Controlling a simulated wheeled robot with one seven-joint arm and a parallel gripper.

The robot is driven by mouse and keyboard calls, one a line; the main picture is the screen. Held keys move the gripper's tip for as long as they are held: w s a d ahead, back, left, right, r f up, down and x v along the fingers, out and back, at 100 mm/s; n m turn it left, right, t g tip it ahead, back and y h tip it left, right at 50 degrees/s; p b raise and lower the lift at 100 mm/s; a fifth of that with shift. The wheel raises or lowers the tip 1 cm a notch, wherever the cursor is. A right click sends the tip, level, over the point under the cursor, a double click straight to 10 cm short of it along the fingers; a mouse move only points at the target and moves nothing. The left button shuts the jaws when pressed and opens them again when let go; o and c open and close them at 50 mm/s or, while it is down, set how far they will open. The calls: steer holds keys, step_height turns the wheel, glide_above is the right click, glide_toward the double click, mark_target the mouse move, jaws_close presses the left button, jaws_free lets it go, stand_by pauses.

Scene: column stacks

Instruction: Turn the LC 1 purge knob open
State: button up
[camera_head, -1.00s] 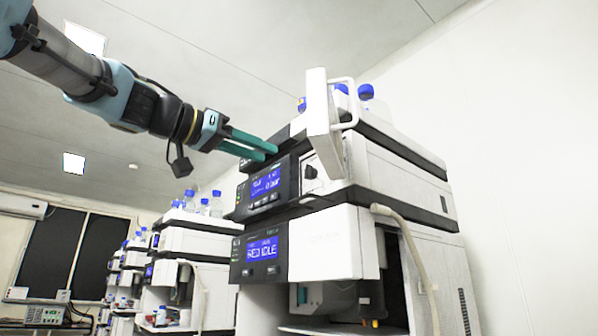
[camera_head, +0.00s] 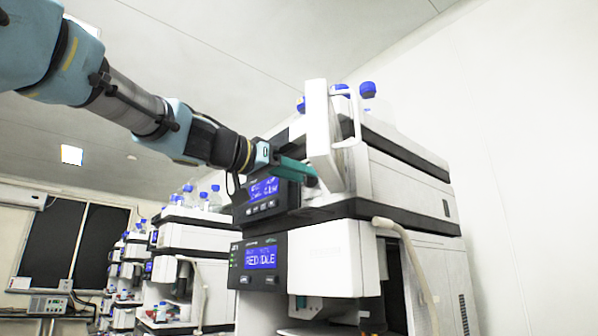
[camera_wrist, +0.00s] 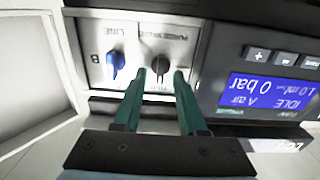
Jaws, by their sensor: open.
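A dark grey knob (camera_wrist: 160,65) is on a pale panel in the wrist view, its upside-down label hard to read. My gripper (camera_wrist: 160,75) is open, with its two green fingertips on either side of the dark knob's lower end. I cannot tell whether they touch it. A blue knob (camera_wrist: 115,62), with "LINE" and "B" beside it, sits to the left, outside the fingers. In the head view my gripper (camera_head: 308,176) reaches the pump module behind the open white door (camera_head: 320,125), and the fingers partly hide the panel.
The open door (camera_wrist: 35,75) stands left of the panel in the wrist view. A display (camera_wrist: 270,97) reading idle and 0 bar is on the right. A lower module (camera_head: 325,255) and blue-capped bottles (camera_head: 367,89) on top belong to the same stack. Other stacks stand further left.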

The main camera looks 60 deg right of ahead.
steer(key=shift+c, duration=0.3)
jaws_close()
steer(key=shift+f+n+b, duration=0.1)
steer(key=shift+n+b, duration=0.25)
steer(key=shift+n, duration=0.05)
steer(key=shift+w+d+f+n+b, duration=0.15)
steer(key=shift+n+b, duration=0.45)
steer(key=shift+n, duration=1.95)
steer(key=shift+w+a+n+b, duration=0.15)
steer(key=shift+n+b, duration=0.5)
steer(key=shift+n, duration=1.85)
steer(key=shift+w+d+f+n+b, duration=0.15)
steer(key=shift+n+b, duration=0.45)
steer(key=shift+n, duration=1.95)
steer(key=shift+o, duration=0.3)
jaws_free()
